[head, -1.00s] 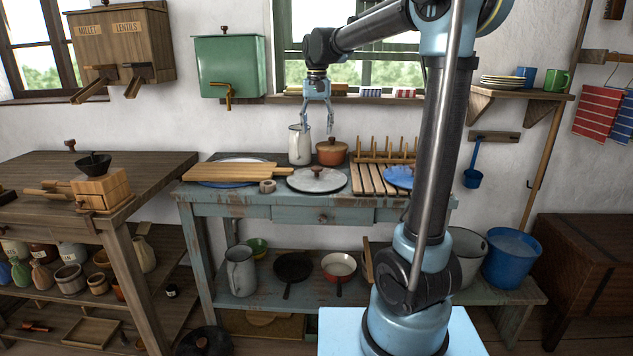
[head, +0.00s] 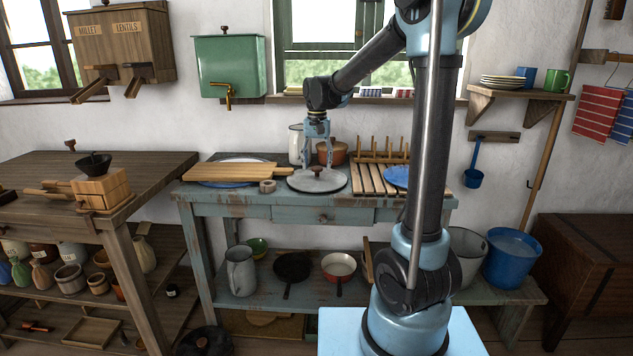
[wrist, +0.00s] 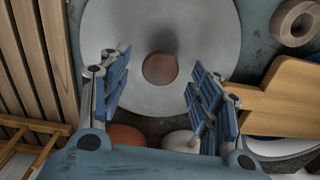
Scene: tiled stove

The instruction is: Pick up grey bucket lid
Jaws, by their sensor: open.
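The grey bucket lid (head: 309,183) lies flat on the blue-grey table (head: 285,212). It is a round grey disc with a reddish-brown knob (head: 318,172) in its middle. My gripper (head: 318,168) points down just above the lid, around the knob's level in the head view. In the wrist view the lid (wrist: 120,45) fills the upper middle and the knob (wrist: 160,68) sits between and slightly beyond the two open fingers (wrist: 158,98). Nothing is held. I cannot tell whether the fingers touch the lid.
A wooden board (head: 235,172) and a tape roll (head: 267,186) lie left of the lid. A wooden rack (head: 372,180) stands to the right. A white jug (head: 296,146) and a brown pot (head: 338,152) stand close behind my gripper.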

